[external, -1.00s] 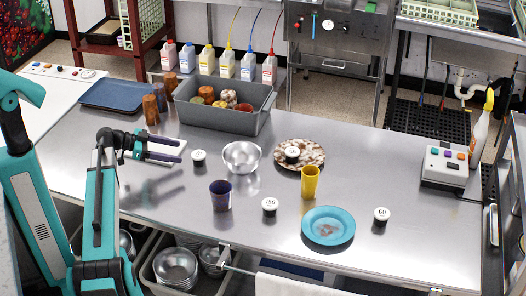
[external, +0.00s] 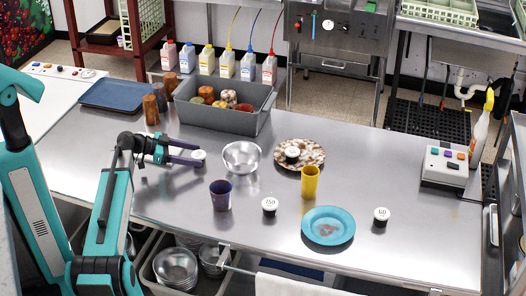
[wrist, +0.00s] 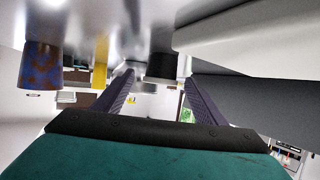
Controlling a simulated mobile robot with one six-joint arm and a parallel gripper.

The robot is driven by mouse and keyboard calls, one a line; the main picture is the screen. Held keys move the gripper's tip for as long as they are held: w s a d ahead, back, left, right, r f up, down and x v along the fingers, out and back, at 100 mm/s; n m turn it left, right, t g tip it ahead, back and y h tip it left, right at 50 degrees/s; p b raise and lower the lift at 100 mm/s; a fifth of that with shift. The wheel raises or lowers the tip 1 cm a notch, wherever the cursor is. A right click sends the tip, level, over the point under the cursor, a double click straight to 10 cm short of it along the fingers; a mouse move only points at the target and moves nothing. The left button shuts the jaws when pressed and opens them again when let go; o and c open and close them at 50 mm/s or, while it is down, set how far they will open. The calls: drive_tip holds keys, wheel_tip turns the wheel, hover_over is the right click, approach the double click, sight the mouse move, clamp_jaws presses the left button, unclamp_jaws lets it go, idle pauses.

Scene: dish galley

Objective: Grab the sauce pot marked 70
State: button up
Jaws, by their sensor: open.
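A small dark sauce pot with a white lid (external: 199,155) stands on the steel counter, left of the metal bowl; its marking is too small to read. My gripper (external: 190,155) is open and low over the counter, with its dark fingers reaching right at this pot. In the wrist view the dark pot (wrist: 161,66) shows beyond and between the fingertips (wrist: 158,80); I cannot tell whether they touch it. Other similar pots are one marked 150 (external: 269,205), one marked 60 (external: 381,214), and one on the speckled plate (external: 292,153).
A metal bowl (external: 241,158) stands just right of the pot, with a purple cup (external: 220,195) in front. A yellow cup (external: 310,182) and blue plate (external: 328,226) are farther right. A grey tub (external: 222,121) and brown cups (external: 151,109) stand behind.

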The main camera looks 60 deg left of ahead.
sight(202, 155)
drive_tip(key=shift+w+d+f, duration=0.15)
drive_tip(key=shift+w+f, duration=0.05)
drive_tip(key=shift+w, duration=0.25)
drive_tip(key=shift+p+x, duration=1.05)
drive_tip(key=shift+x, duration=1.5)
drive_tip(key=shift+r, duration=0.1)
drive_tip(key=shift+c, duration=0.2)
drive_tip(key=c, duration=1.1)
